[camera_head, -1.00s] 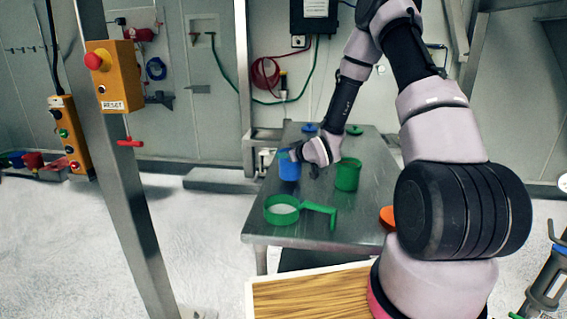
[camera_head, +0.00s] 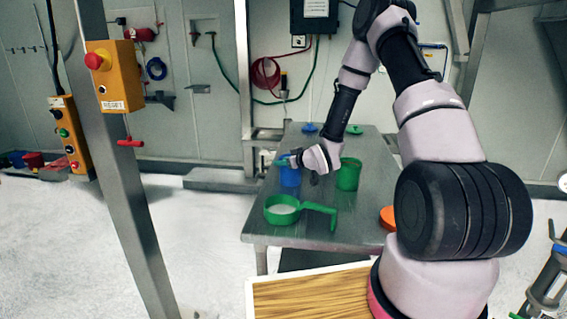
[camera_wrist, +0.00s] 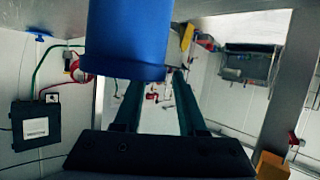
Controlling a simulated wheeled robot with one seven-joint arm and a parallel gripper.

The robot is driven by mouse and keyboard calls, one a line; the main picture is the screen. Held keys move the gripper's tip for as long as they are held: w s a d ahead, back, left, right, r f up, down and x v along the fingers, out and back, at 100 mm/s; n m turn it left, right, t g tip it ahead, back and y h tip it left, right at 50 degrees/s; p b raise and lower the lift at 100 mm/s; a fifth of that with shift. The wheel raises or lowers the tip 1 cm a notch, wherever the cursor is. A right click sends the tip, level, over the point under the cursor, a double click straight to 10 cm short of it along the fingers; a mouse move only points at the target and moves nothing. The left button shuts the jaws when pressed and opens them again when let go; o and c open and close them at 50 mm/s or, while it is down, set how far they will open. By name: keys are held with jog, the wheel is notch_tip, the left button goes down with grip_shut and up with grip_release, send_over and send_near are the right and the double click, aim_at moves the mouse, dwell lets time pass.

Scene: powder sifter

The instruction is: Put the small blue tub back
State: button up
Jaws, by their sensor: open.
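The small blue tub (camera_head: 290,178) is at the left side of the metal table, upright, and appears to stand on it. My gripper (camera_head: 284,162) is at the tub's upper part, reaching in from the right, and its jaws are open. In the wrist view the blue tub (camera_wrist: 125,40) fills the top left and covers the tip of one finger. The other finger of my gripper shows beside the tub's edge. I cannot tell whether the fingers touch the tub.
A green tub (camera_head: 348,175) stands to the right on the table (camera_head: 345,225). A green ring with a handle (camera_head: 283,211) lies in front. An orange round thing (camera_head: 388,217) is at the right edge. A blue lid (camera_head: 310,127) and a green lid (camera_head: 354,129) lie at the back.

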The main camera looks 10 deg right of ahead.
jog(key=v, duration=1.2)
